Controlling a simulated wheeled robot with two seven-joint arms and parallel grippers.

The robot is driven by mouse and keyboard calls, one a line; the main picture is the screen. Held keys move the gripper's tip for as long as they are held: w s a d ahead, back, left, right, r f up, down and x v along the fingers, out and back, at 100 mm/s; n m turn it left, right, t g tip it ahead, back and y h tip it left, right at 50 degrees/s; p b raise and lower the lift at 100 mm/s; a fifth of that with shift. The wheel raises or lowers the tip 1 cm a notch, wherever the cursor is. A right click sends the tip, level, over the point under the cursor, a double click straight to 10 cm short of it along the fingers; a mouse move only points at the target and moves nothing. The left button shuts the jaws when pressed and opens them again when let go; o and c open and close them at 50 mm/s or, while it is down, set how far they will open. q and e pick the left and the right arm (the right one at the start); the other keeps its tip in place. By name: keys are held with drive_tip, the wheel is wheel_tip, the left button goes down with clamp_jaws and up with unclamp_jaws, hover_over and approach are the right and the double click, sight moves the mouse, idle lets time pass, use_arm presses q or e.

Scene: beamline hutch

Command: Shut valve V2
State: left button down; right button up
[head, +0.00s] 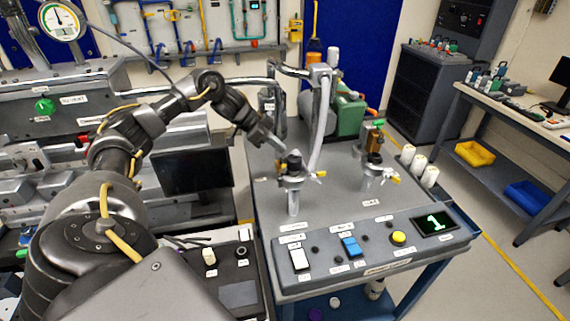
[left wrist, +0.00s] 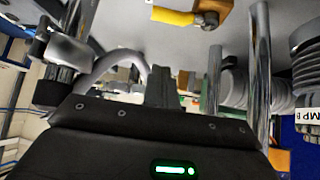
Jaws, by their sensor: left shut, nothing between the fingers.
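Two fittings with small yellow handles stand on the grey cart top (head: 340,205). The nearer one (head: 292,180) has a black top and its yellow handle (head: 320,174) points right. The other (head: 376,172) stands further right, with a yellow handle (head: 392,178). The labels are too small to read, so I cannot tell which is V2. My left gripper (head: 279,147) is shut and empty, just behind and left of the nearer fitting's black top. Its fingers (left wrist: 162,85) show in the left wrist view, apart from a yellow handle (left wrist: 172,16) on brass. My right gripper is not in view.
A control panel with a blue switch (head: 351,246), a yellow button (head: 398,238) and a display reading 1 (head: 435,222) forms the cart's front. A grey hose (head: 320,125) rises behind the nearer fitting. A green pump (head: 346,115) stands at the back. White cylinders (head: 430,176) line the right edge.

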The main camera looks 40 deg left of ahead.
use_arm(q)
drive_tip(key=p+x, duration=0.2)
drive_tip(key=x, duration=0.8)
drive_tip(key=s+a, duration=0.1)
drive_tip(key=s+a+p, duration=0.1)
drive_tip(key=shift+s+a+f+p, duration=0.25)
drive_tip(key=shift+s+p, duration=0.05)
drive_tip(key=shift+s+a, duration=0.15)
drive_tip(key=shift+s, duration=0.1)
drive_tip(key=shift+f, duration=0.1)
drive_tip(key=shift+w, duration=0.1)
